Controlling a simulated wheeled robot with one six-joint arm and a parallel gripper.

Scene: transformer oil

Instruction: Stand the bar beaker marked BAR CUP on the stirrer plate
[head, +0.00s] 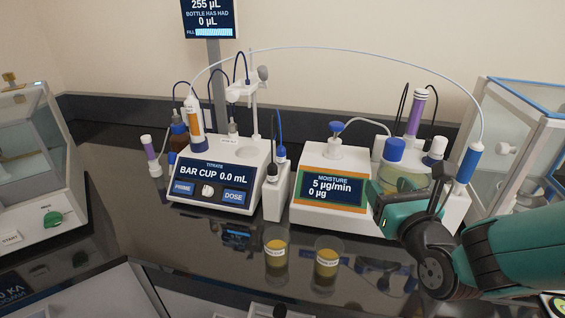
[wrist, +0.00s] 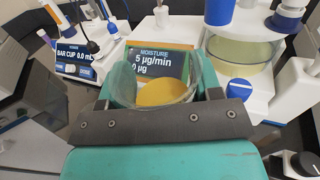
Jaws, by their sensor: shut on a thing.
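My gripper (wrist: 160,100) is shut on a clear glass beaker (wrist: 190,82) with yellow liquid in the bottom, in the wrist view. No marking on it can be read, so I cannot tell whether it is the bar beaker. In the head view my gripper (head: 385,205) is in front of the moisture unit's right side, and the held beaker cannot be made out. Two labelled beakers of yellow liquid, a left one (head: 276,254) and a right one (head: 327,264), stand on the dark bench; their labels are unreadable. The titrator (head: 220,175) shows BAR CUP 0.0 mL; I cannot clearly make out its stirrer plate.
The moisture unit (head: 320,160) stands right of the titrator, with a blue-capped glass vessel (head: 403,180) beside it. A probe holder (head: 277,195) stands between the two units. A thin tube arches overhead. Glass-walled cabinets flank the bench.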

